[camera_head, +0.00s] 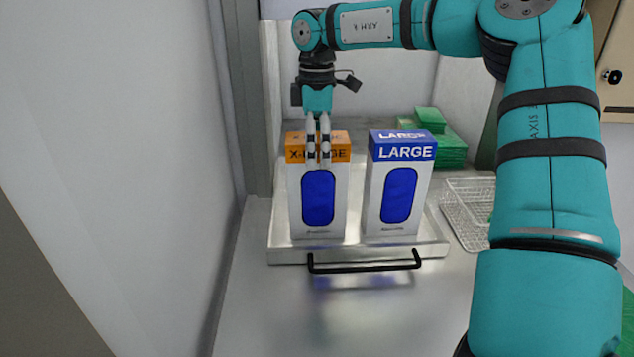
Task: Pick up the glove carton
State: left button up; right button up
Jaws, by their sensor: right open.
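Two glove cartons stand upright side by side on a metal tray (283,255) with a black front handle. The left carton (297,205) is white with an orange top band marked X-LARGE and a blue oval on its front. The right carton (375,195) is white with a blue top band marked LARGE and a similar blue oval. My right gripper (318,160) points down at the X-LARGE carton, its pale fingers in front of the orange band and hiding part of the lettering. It is open; I cannot tell whether it touches the carton. My left gripper is out of view.
Folded green cloths (450,145) are stacked behind the LARGE carton. A wire basket (470,205) stands right of the tray. A pale wall (150,150) closes the left side. The counter (350,320) in front of the tray is clear.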

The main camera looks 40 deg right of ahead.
aim_at(317, 188)
jog(key=f, duration=0.1)
jog(key=f+p, duration=0.1)
jog(key=f, duration=0.1)
jog(key=shift+w+d+f+p, duration=0.15)
jog(key=shift+d+p, duration=0.05)
jog(key=shift+p, duration=0.1)
jog(key=shift+d+f, duration=0.1)
jog(key=shift+f, duration=0.1)
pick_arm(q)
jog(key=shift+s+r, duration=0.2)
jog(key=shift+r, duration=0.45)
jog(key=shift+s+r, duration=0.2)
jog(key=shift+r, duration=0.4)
pick_arm(e)
jog(key=shift+c, duration=1)
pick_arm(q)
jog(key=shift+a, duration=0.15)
pick_arm(e)
jog(key=c, duration=1.4)
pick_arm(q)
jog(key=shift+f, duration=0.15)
pick_arm(e)
jog(key=shift+r, duration=0.1)
jog(key=shift+c, duration=0.2)
